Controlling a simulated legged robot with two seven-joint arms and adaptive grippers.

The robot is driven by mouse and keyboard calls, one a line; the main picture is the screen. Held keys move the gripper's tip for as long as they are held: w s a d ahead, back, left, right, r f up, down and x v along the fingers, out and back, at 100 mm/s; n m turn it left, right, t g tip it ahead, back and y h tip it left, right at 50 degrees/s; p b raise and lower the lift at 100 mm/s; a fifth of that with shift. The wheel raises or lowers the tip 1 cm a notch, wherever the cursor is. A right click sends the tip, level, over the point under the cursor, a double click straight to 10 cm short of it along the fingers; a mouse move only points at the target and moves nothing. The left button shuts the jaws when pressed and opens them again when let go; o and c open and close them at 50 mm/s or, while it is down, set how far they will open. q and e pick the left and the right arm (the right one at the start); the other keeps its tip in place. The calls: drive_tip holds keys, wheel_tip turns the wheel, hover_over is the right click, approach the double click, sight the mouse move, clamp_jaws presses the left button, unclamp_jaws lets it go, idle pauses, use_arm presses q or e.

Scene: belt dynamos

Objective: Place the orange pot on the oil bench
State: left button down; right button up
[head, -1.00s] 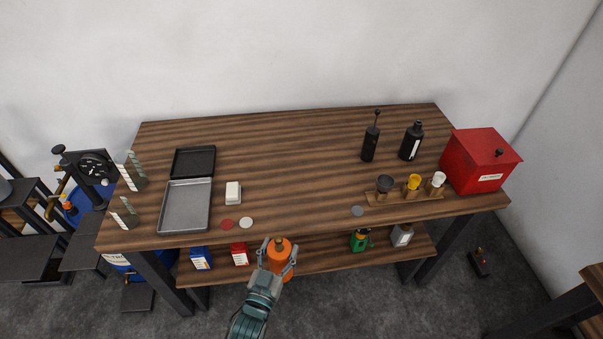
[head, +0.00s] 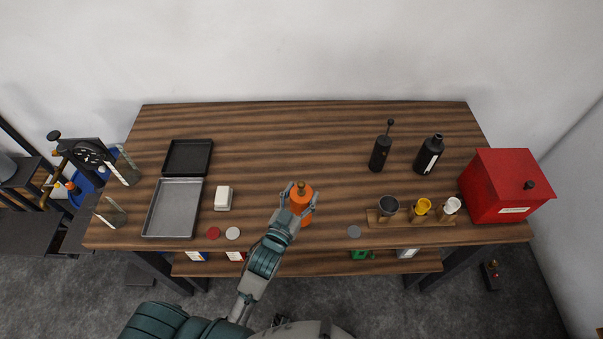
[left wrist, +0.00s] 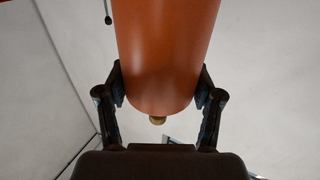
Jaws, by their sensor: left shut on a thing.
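The orange pot (head: 307,203) is a rounded orange body with a brass-coloured tip. My left gripper (head: 300,198) is shut on it, with a finger on each side. In the head view the pot appears over the front middle of the wooden bench top (head: 280,145); whether it touches the wood I cannot tell. The left wrist view shows the orange pot (left wrist: 167,60) between the two fingers (left wrist: 160,95), with a small brass knob at its end. No label naming the oil bench is readable. My right gripper is not in view.
A metal tray (head: 173,232), white block (head: 223,198), red disc (head: 213,233) and pale disc (head: 233,233) lie left. A grey disc (head: 354,231), cup rack (head: 400,221), pump can (head: 381,154), black bottle (head: 429,155) and red box (head: 508,185) are right. The back middle is clear.

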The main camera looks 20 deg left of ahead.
use_arm(q)
drive_tip(key=w+a+f, duration=0.1)
drive_tip(key=w+f, duration=0.1)
drive_tip(key=w, duration=0.3)
drive_tip(key=w+a+f, duration=0.1)
drive_tip(key=w+f, duration=0.1)
drive_tip(key=w, duration=0.4)
drive_tip(key=shift+a+f+p, duration=0.3)
drive_tip(key=shift+a, duration=0.1)
drive_tip(key=shift+c, duration=2.3)
unclamp_jaws()
drive_tip(key=shift+a+f, duration=0.2)
drive_tip(key=shift+o, duration=1.4)
drive_tip(key=shift+a, duration=0.2)
drive_tip(key=s+a, duration=0.2)
drive_tip(key=s, duration=0.9)
drive_tip(key=shift+s+b, duration=0.4)
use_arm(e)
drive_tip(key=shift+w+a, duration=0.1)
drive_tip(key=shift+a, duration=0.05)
